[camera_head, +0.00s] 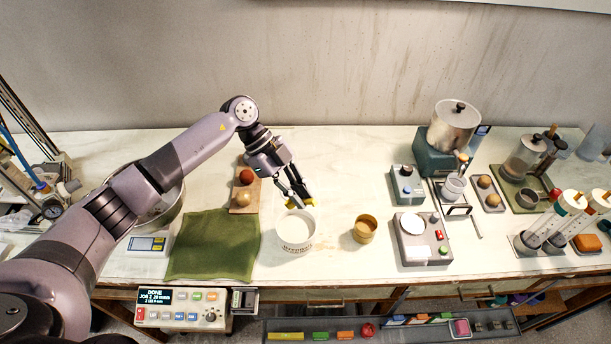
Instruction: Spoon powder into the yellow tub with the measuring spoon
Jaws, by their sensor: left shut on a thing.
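The yellow tub (365,229) stands upright on the bench, right of a white round container (296,232) with dark lettering on its front. The white container is open and looks pale inside. My left gripper (300,203) reaches down from the left, its yellow-tipped fingers just above and behind the white container's rim. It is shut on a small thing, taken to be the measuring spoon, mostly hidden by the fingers. The spoon's bowl and any powder in it cannot be made out. My right gripper is not in view.
A grey scale-like device (422,240) stands right of the yellow tub. A metal bowl (170,206) sits behind my left arm. Bench behind the tub is clear.

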